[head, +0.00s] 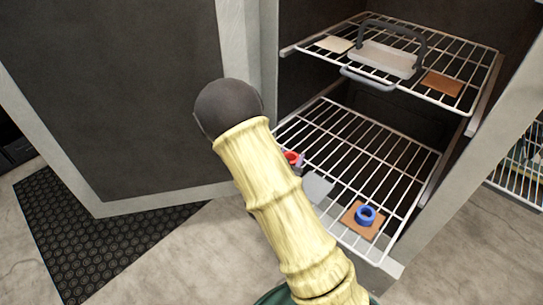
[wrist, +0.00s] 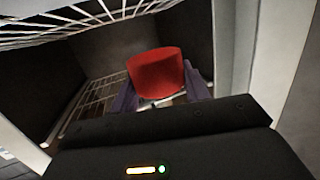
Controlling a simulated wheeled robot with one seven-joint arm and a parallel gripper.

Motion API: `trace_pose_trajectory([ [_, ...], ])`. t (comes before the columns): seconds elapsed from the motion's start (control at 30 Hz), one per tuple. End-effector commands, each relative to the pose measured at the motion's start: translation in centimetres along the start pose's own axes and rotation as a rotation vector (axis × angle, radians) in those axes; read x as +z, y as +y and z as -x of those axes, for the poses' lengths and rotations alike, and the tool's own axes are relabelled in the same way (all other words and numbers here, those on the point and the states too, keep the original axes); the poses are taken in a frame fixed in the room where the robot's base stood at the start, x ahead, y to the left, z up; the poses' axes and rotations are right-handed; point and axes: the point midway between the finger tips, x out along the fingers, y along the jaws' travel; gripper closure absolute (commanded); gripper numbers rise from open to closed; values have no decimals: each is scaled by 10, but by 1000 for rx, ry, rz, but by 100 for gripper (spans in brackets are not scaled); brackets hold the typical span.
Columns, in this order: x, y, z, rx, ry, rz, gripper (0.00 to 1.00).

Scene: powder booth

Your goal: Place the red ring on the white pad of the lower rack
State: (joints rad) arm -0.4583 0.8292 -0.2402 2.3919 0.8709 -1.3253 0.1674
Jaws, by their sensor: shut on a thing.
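The red ring (wrist: 156,72) is held between the two purple fingers of my gripper (wrist: 160,84) in the wrist view. In the head view, only a small part of the red ring (head: 292,158) shows beside my arm, near the left side of the lower rack (head: 375,151). My arm hides most of my gripper there. The pale grey-white pad (head: 318,187) lies on the lower rack, partly covered by my arm; the part in view is bare. The ring appears up and to the left of this pad in the head view. I cannot tell its height above the rack.
A blue ring (head: 358,217) sits on a brown pad (head: 350,227) at the lower rack's front. The upper rack (head: 470,68) holds a pale pad (head: 335,44), a handled tray (head: 385,62) and a brown pad (head: 442,83). An open door (head: 130,90) stands left.

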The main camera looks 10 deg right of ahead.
Motion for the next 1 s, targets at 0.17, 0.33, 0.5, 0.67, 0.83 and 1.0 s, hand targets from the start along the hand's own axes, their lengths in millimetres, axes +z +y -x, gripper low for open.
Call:
trace_pose_trajectory([
  [0.17, -4, -32, -23, -1, 3, -3, 79],
  [0.33, -6, -61, -43, -1, 2, -3, 79],
  [0.5, -2, -84, -61, 1, -1, 0, 79],
  [0.67, 21, -82, -63, 2, -1, 1, 79],
  [0.83, 22, -82, -63, 1, 0, 0, 79],
  [1.0, 23, -81, -64, 3, 0, 0, 79],
])
